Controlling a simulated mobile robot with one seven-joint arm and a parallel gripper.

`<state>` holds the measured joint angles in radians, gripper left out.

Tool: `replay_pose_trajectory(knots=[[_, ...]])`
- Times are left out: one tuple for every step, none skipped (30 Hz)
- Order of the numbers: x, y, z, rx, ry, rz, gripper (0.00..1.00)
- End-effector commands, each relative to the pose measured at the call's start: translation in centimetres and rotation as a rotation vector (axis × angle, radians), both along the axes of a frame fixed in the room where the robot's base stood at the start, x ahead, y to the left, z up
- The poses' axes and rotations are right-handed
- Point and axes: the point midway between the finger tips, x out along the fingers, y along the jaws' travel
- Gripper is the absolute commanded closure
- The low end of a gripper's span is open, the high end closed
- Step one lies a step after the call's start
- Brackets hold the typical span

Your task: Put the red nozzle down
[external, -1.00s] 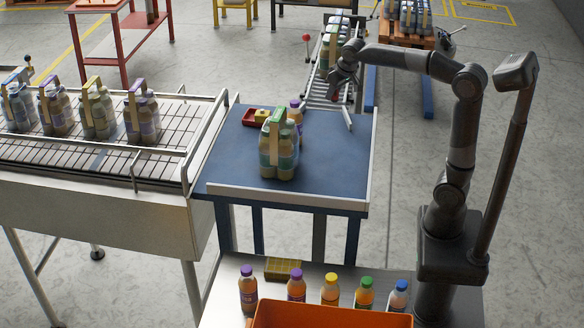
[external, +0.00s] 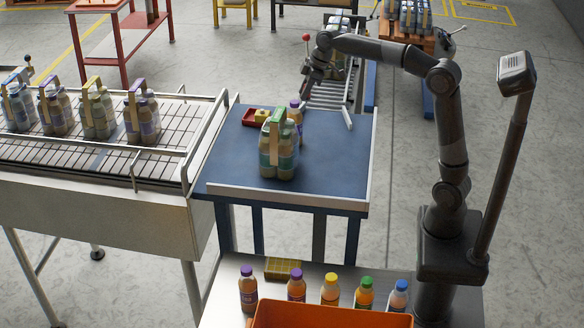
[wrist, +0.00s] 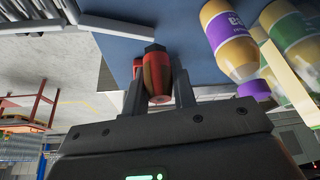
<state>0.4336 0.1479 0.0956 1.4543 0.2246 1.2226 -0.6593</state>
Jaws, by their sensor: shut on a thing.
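The red nozzle (wrist: 157,72), red with a dark tip, is held between the two fingers of my gripper (wrist: 158,92) in the wrist view. My gripper is shut on it. In the external view my gripper (external: 308,90) hangs above the far edge of the blue table (external: 222,168), near the roller conveyor. The nozzle is too small to make out there. It appears off the table surface, though the exact height is unclear.
On the blue table stand a carried bottle pack (external: 278,158), a purple-capped bottle behind it (external: 296,105), and a small red tray (external: 248,119) with a yellow item. The table's front left and right side are clear. The roller conveyor (external: 330,95) adjoins the far edge.

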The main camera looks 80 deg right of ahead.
Motion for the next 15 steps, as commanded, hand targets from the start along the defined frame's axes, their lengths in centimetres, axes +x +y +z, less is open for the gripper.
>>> replay_pose_trajectory(knots=[[1.2, 0.6, -0.2, 0.004, 0.001, 0.086, 0.99], [1.9, 1.1, -0.2, 0.004, 0.001, 0.146, 0.99], [2.8, 1.7, -0.3, 0.004, 0.001, 0.228, 0.99], [3.4, 2.2, -0.3, 0.004, 0.0, 0.29, 0.99], [4.0, 2.6, -0.3, 0.005, -0.001, 0.348, 0.99], [4.7, 3.2, -0.4, 0.005, -0.001, 0.425, 0.99], [5.1, 3.5, -0.4, 0.005, -0.001, 0.479, 0.99], [5.6, 3.9, -0.4, 0.004, -0.002, 0.531, 0.99], [6.1, 4.3, -0.4, 0.004, -0.001, 0.594, 0.99], [6.4, 4.6, -0.4, 0.003, -0.002, 0.638, 0.99], [6.7, 4.8, -0.4, 0.003, -0.001, 0.678, 0.99], [7.1, 5.0, -0.4, 0.003, -0.001, 0.727, 0.99], [7.3, 5.2, -0.3, 0.002, -0.003, 0.758, 0.99], [7.4, 5.4, -0.3, 0.001, -0.002, 0.788, 0.99], [7.7, 5.5, -0.3, 0.001, -0.002, 0.82, 0.99]])
